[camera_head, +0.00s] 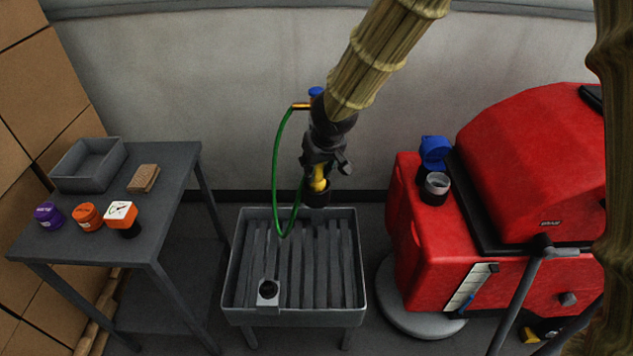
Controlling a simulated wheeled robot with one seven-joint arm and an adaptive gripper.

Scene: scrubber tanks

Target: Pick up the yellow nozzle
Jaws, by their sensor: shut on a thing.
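The yellow nozzle (319,179) is held upright in my gripper (323,165), above the back edge of the grey slatted basin. My gripper is shut on it, and its dark fingers hide part of the yellow body. A wide black end (315,196) points down below the yellow part. A green hose (277,160) hangs in a loop from a brass tap (300,106) on the wall and runs up towards the nozzle. My forearm and wrist cover the wall behind and the hose's join to the nozzle is hard to make out.
A red scrubber machine (420,240) with an open blue cap (434,153) stands right. A dark table (165,205) at left bears a tray, a brush and several capped containers. Boxes stack far left.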

